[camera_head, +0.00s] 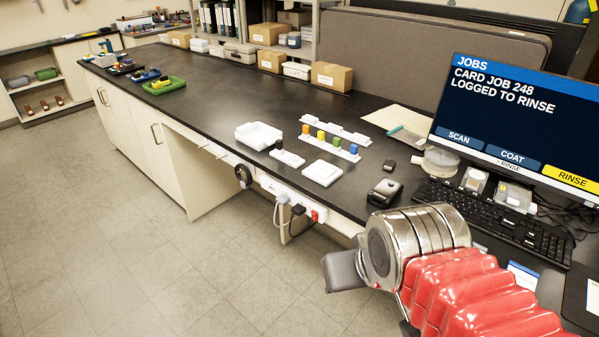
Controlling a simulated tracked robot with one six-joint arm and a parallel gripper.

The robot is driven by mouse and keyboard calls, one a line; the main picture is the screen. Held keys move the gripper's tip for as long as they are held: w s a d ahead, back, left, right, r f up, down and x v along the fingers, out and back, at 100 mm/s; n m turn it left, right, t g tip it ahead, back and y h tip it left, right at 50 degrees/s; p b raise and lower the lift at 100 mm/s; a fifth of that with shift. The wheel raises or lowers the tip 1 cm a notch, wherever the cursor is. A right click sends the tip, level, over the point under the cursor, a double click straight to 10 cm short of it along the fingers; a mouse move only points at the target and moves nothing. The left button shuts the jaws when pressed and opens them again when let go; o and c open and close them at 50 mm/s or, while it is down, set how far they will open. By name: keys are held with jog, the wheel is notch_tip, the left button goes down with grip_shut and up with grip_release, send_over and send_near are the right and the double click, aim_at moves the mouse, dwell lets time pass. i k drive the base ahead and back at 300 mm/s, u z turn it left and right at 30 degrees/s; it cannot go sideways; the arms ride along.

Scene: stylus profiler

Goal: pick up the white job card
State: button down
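A small white card with a blue edge (523,275) lies on the black bench below the keyboard, right of my arm. A second white and blue card (594,296) lies on a dark pad at the right edge, partly cut off by the frame. I cannot read either card, so I cannot tell which is the job card. My gripper (343,271) is at the end of my red-sleeved arm, in front of the bench edge and left of the cards. One dark grey finger part shows; its opening and anything in it are hidden.
The monitor (515,120) reads "CARD JOB 248 LOGGED TO RINSE", with RINSE in yellow. The keyboard (490,215) lies before it. A black device (384,192), white trays (322,173) and a peg rack (330,143) stand left. Cables hang below the bench edge. The floor at left is clear.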

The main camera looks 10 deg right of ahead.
aim_at(323, 170)
jog(key=u, duration=1.15)
jog(key=k, duration=0.85)
jog(key=z, duration=1)
jog(key=i, duration=1)
jog(key=z, duration=0.05)
